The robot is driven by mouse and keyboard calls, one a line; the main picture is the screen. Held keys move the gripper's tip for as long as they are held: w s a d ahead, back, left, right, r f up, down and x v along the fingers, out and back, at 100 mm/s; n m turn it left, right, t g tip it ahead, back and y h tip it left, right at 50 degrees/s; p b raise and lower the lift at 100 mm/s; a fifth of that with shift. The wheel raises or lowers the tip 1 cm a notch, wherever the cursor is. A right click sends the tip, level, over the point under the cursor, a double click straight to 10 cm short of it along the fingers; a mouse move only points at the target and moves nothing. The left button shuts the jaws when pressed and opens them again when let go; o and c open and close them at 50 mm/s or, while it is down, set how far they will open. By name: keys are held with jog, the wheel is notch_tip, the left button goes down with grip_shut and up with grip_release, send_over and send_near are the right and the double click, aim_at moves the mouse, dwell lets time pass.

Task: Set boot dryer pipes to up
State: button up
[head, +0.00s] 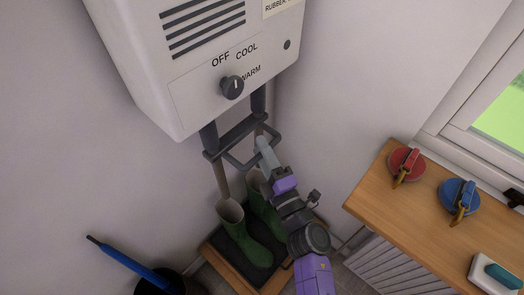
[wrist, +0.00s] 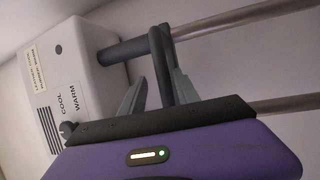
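The boot dryer is a white wall box (head: 190,60) with a dark knob (head: 232,87). Two pipes run down from it, dark at the top (head: 209,137) and beige lower down (head: 220,178). The pipes point down into green boots (head: 241,235). A dark crossbar with a loop handle (head: 237,162) joins the pipes. My gripper (head: 262,145) is at this handle. In the wrist view my gripper's grey fingers (wrist: 160,88) stand apart on either side of the dark handle (wrist: 160,65). The fingers' inner contact is partly hidden by the handle.
The boots stand on a dark tray on a wooden stand (head: 216,257). A wooden shelf (head: 420,215) at right holds a red tin (head: 407,161), a blue tin (head: 459,194) and a brush (head: 498,274). A blue umbrella (head: 130,261) leans at lower left.

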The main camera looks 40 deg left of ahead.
jog(key=shift+f, duration=0.1)
jog(key=p+v, duration=0.1)
jog(key=v, duration=0.7)
jog(key=shift+a, duration=0.1)
dwell(0.3)
